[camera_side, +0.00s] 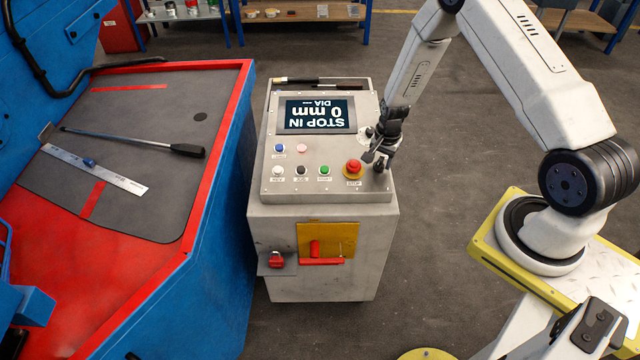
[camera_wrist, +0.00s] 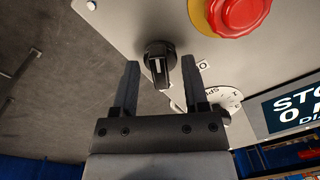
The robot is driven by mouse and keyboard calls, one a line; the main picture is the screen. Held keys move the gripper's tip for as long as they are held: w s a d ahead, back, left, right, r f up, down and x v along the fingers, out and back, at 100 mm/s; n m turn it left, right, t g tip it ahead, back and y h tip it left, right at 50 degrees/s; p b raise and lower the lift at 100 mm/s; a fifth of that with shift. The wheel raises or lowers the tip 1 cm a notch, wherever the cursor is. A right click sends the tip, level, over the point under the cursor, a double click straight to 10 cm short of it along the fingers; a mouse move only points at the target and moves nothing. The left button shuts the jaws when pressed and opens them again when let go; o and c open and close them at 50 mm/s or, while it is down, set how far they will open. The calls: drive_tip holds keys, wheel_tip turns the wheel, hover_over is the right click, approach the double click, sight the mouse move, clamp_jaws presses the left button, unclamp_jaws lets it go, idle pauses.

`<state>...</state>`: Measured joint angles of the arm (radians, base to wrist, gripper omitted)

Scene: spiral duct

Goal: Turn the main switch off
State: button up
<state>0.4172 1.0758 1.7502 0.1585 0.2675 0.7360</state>
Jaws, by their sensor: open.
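A black rotary switch (camera_wrist: 158,62) with a white pointer line is on the grey panel in the wrist view. Its handle points down in the picture, and an O-like mark is printed to its right. My gripper (camera_wrist: 162,68) is open, with one finger on each side of the switch; I cannot tell whether they touch it. In the side view, my gripper (camera_side: 378,162) is at the panel's right edge and hides the switch. A yellow plate (camera_side: 340,236) with a red handle (camera_side: 315,248) is on the cabinet front. No label names either as the main switch.
The red stop button (camera_side: 353,167) is close to my gripper, left of it in the side view. A speed dial (camera_wrist: 222,98) is right of the fingers in the wrist view. The console screen (camera_side: 320,115) and coloured buttons lie further left. A blue machine (camera_side: 225,200) stands left.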

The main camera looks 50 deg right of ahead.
clamp_jaws()
drive_tip(key=shift+n, duration=0.3)
drive_tip(key=n, duration=0.5)
drive_tip(key=shift+g, duration=0.3)
drive_tip(key=n+h, duration=0.1)
drive_tip(key=n, duration=0.5)
drive_tip(key=shift+w, duration=0.1)
drive_tip(key=shift+n, duration=0.3)
unclamp_jaws()
